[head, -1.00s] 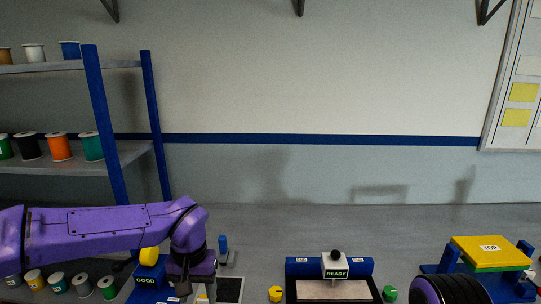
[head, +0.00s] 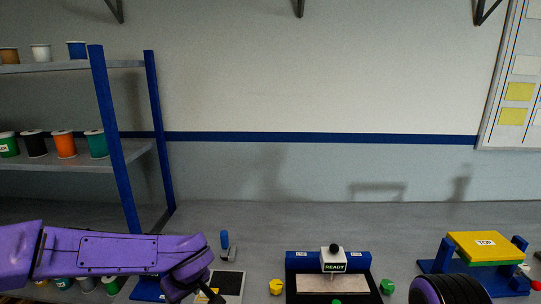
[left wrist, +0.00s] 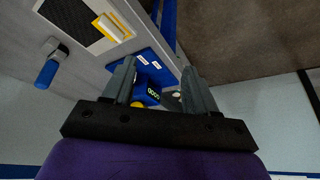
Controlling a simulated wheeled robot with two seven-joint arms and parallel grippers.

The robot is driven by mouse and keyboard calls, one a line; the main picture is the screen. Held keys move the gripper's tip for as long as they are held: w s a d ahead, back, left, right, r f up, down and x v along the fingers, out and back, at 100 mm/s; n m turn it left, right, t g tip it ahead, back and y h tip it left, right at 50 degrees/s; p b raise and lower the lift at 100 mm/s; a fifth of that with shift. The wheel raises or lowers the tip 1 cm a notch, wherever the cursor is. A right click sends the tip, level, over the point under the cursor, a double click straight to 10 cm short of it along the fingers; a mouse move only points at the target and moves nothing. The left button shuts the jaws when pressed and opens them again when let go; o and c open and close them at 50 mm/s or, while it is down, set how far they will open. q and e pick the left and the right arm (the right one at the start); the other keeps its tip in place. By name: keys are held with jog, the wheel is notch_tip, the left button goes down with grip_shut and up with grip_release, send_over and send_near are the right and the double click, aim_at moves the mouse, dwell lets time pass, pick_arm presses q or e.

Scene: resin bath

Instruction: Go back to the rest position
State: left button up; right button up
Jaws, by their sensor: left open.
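My left arm (head: 125,256) reaches in from the left, low in the head view. My left gripper (left wrist: 158,85) is open and empty in the left wrist view, its two grey fingers apart. A blue block with a GOOD sign (left wrist: 153,91) shows beyond and between the fingers, apart from them. In the head view my forearm hides most of that block, and the fingertips are hard to make out at the bottom edge. A black and purple part of my right arm (head: 452,291) shows at the bottom right. My right gripper is out of view.
A blue station with a READY sign (head: 334,267) stands at bottom centre, between a yellow piece (head: 276,287) and a green piece (head: 387,286). A yellow-topped stand (head: 487,244) is at right. A shelf of spools (head: 60,165) stands at left.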

pick_arm(q)
jog(key=s+a+f+n+t+b, duration=0.1)
jog(key=s+a+f, duration=0.1)
jog(key=s+f, duration=0.35)
jog(key=s+a+f+t+y+b, duration=0.1)
jog(key=s+f, duration=0.1)
jog(key=f, duration=0.7)
jog(key=s+a+f+n+t+b, duration=0.1)
jog(key=s+a+f, duration=0.15)
jog(key=f, duration=0.45)
jog(key=s+a+f+m+g, duration=0.1)
jog(key=s+f, duration=0.2)
jog(key=s, duration=0.3)
jog(key=s+a+f+m+b, duration=0.1)
jog(key=s+f+m, duration=0.1)
jog(key=s, duration=0.5)
jog(key=s+a+f+m+g+h, duration=0.1)
jog(key=s+a+f, duration=0.1)
jog(key=s+f, duration=0.2)
jog(key=s, duration=0.3)
jog(key=shift+f+m+g+b, duration=0.3)
jog(key=shift+b, duration=0.05)
